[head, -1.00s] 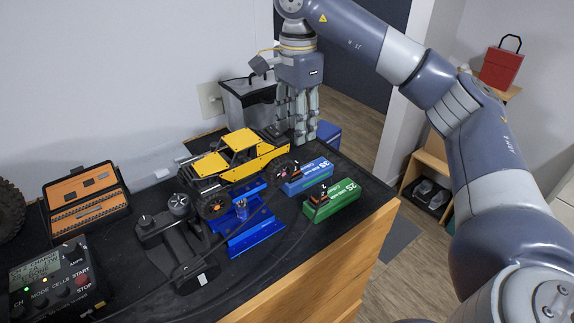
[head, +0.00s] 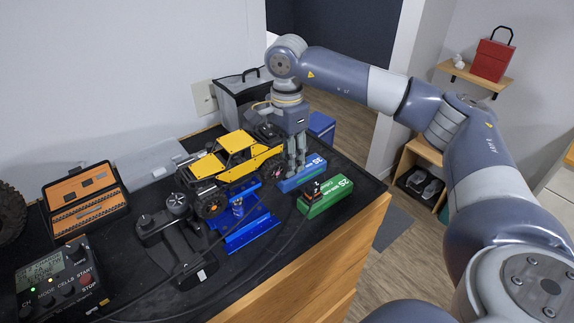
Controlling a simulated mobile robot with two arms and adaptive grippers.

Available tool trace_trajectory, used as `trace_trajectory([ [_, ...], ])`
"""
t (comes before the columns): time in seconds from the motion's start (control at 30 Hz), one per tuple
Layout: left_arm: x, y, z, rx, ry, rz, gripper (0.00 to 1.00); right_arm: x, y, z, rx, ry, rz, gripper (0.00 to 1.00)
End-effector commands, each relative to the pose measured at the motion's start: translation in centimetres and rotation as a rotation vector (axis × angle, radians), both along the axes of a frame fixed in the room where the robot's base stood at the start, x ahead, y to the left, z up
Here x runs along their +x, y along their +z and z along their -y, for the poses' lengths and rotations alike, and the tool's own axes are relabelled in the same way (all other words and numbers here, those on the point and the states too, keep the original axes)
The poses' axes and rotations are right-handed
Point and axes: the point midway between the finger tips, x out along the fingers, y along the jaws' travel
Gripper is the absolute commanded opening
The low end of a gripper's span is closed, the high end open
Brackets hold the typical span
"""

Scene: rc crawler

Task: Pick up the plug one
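A blue battery block marked 3S (head: 314,170) lies on the black table top beside the yellow crawler. A green battery block marked 2S (head: 333,199) lies in front of it, with a dark plug (head: 312,190) on top. My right gripper (head: 296,170) points straight down with its fingertips at the top of the blue battery. The fingers cover the spot where that battery's plug sat, so I cannot see whether they are closed on it. My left gripper is not in view.
The yellow crawler (head: 232,160) stands on a blue stand (head: 247,232) just left of the gripper. A black controller (head: 170,235), an orange tool case (head: 85,200) and a charger (head: 55,283) fill the left. A lidded grey box (head: 235,100) stands behind. The table's right edge is near the batteries.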

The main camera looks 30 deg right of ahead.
Motion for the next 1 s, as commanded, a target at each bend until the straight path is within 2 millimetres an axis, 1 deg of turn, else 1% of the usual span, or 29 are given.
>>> trace_trajectory([
  [0.03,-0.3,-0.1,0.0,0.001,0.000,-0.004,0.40,0.0,0.0,0.0,0.000,0.000,0.000,0.38],
  [0.07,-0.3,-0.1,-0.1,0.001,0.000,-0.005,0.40,0.0,0.0,0.0,0.000,0.000,0.000,0.34],
  [0.1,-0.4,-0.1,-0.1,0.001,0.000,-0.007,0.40,0.0,0.0,0.0,0.000,0.000,0.000,0.25],
  [0.17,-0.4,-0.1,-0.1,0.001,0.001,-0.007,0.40,0.0,0.0,0.0,0.000,0.000,0.000,0.11],
  [0.2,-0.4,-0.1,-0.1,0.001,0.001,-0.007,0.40,0.0,0.0,0.0,0.000,0.000,0.000,0.03],
  [0.23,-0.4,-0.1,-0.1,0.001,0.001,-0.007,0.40,0.0,0.0,0.0,0.000,0.000,0.000,0.01],
  [0.53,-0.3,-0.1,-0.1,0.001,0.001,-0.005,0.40,0.0,0.0,0.0,0.000,0.000,0.000,0.01],
  [0.67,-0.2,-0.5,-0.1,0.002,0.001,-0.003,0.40,0.1,0.7,-0.1,0.002,0.000,0.002,0.01],
  [0.77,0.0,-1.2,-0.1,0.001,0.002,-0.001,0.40,0.1,2.2,-0.1,0.002,0.000,0.005,0.01],
  [1.0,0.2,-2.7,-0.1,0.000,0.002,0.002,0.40,0.1,7.4,-0.1,0.002,0.001,0.006,0.01],
])
